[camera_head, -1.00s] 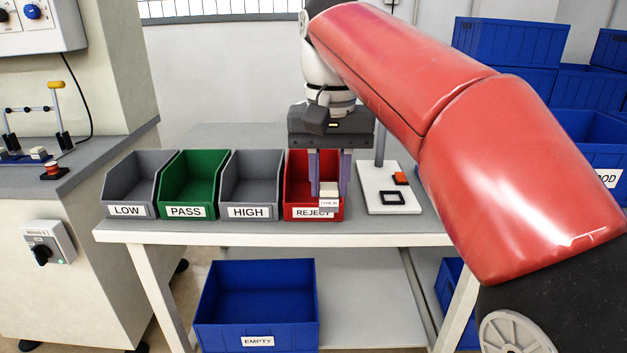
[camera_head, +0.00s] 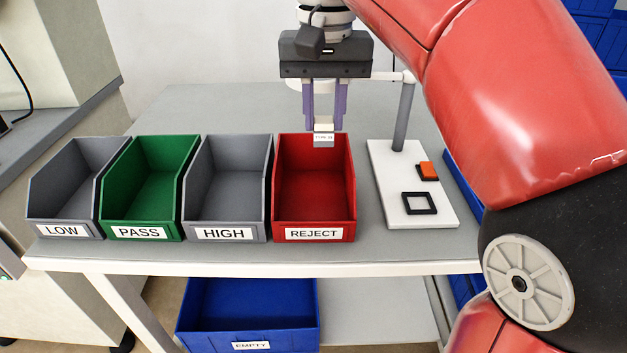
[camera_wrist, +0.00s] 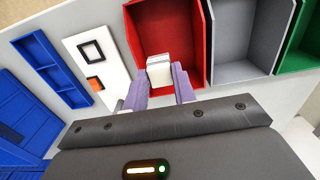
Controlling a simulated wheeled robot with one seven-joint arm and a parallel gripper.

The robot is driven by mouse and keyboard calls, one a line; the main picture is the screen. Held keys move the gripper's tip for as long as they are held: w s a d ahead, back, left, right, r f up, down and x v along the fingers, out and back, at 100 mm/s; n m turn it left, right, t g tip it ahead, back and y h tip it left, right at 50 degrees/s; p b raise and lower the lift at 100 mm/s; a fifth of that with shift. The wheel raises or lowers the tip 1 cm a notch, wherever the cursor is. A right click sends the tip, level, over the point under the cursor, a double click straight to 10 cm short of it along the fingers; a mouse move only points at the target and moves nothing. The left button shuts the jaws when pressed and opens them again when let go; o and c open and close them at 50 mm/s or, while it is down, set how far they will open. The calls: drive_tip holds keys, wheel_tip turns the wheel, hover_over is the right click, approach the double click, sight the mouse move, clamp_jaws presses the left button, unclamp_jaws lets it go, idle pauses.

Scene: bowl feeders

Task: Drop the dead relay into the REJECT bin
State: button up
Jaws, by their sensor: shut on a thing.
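The relay (camera_head: 323,136) is a small white block with a printed label. My gripper (camera_head: 323,125) is shut on it, with the two purple-grey fingers on either side. In the head view they appear at the back edge of the red REJECT bin (camera_head: 314,233), above it. In the wrist view the relay (camera_wrist: 159,70) shows between the fingertips (camera_wrist: 160,78), overlapping the near edge of the red bin (camera_wrist: 168,30). The bin's visible inside is empty. The exact height of the relay above the bin cannot be told.
Left of the red bin stand the HIGH bin (camera_head: 224,234), the green PASS bin (camera_head: 139,232) and the LOW bin (camera_head: 62,231). To the right is a white stand (camera_head: 440,215) with a grey post (camera_head: 404,115). A blue EMPTY crate (camera_head: 250,335) sits below the table.

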drive_tip(key=shift+s+f+b, duration=0.1)
drive_tip(key=shift+f+b, duration=0.6)
drive_tip(key=shift+f, duration=1.8)
drive_tip(key=o, duration=1.1)
drive_tip(key=shift+c, duration=0.2)
wheel_tip(320, 180, up, 8)
drive_tip(key=shift+f+p, duration=0.1)
drive_tip(key=shift+p, duration=0.6)
